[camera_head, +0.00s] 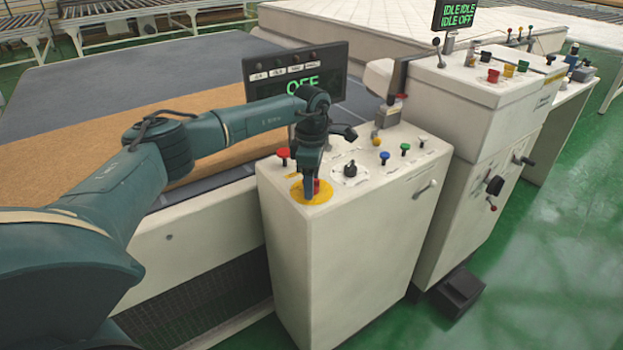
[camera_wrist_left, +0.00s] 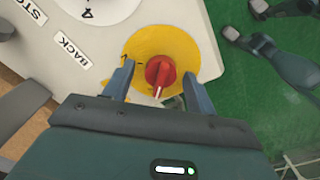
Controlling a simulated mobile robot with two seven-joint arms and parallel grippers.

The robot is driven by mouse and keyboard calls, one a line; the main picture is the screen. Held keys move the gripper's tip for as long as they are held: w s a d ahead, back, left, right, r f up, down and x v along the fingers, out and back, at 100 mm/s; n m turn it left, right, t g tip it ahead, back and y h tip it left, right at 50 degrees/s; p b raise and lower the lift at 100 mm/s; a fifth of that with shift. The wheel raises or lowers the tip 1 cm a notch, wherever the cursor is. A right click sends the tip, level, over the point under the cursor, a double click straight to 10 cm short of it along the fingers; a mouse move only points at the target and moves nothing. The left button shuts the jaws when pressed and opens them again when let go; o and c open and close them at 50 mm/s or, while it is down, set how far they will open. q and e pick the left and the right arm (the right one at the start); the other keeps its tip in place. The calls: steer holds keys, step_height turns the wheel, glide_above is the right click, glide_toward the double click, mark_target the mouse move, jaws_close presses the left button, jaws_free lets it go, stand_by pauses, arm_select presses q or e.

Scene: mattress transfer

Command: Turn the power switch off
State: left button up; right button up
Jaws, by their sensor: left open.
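The power switch (camera_wrist_left: 160,73) is a red rotary knob with a pale pointer mark, set in a round yellow plate on the white control cabinet. In the head view the red knob (camera_head: 316,187) shows at the front left corner of the cabinet top, partly covered by my gripper. My left gripper (camera_head: 311,191) points down over it. In the left wrist view its two fingers (camera_wrist_left: 158,82) are open, one on each side of the knob, with gaps visible between them and it. My right gripper is not in view.
On the same cabinet top are a red button (camera_head: 284,154), a black dial (camera_head: 350,168), a blue button (camera_head: 384,156) and a green button (camera_head: 405,148). A taller control cabinet (camera_head: 478,120) stands to the right. Green floor (camera_head: 540,240) is open in front.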

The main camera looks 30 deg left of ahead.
arm_select(q)
step_height(320, 180, up, 13)
steer(key=b, duration=0.1)
stand_by(0.6)
stand_by(0.3)
